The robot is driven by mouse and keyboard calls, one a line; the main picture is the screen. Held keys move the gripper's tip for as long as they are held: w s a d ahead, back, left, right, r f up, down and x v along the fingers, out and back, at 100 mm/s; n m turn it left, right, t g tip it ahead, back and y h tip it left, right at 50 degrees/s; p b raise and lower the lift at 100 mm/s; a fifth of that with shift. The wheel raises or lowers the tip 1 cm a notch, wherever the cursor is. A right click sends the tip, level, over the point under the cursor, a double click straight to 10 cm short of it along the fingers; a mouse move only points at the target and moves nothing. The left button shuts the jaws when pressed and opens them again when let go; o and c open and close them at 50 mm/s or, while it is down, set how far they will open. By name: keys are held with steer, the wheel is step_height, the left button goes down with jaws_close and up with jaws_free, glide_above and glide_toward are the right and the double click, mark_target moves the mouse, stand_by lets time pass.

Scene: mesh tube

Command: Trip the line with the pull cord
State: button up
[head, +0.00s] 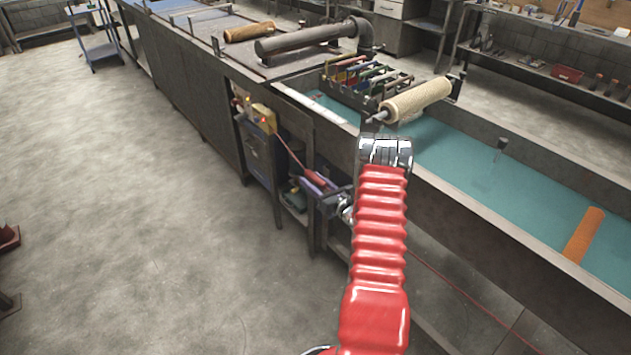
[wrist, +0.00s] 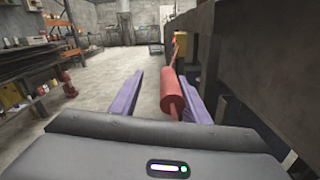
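The red pull cord (head: 291,148) runs from a yellow switch box (head: 265,118) on the bench side. It carries a thick red handle (head: 315,178), which also shows in the wrist view (wrist: 172,91). The cord continues as a thin red line toward the lower right in the head view. My gripper (head: 308,186) is beside the bench at the handle. In the wrist view, its two purple fingers (wrist: 159,78) are spread wide. The handle lies between them, closer to the right finger; I cannot tell whether it touches that finger.
The dark bench frame (wrist: 252,65) stands close on the right in the wrist view. Above it are a teal trough (head: 470,165), a beige roll (head: 415,100) and an orange mesh tube (head: 583,235). The concrete floor (head: 150,200) is open on the left.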

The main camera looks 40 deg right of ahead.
steer(key=s, duration=1.3)
steer(key=shift+s+a, duration=0.35)
steer(key=shift+s, duration=0.05)
steer(key=shift+f, duration=0.2)
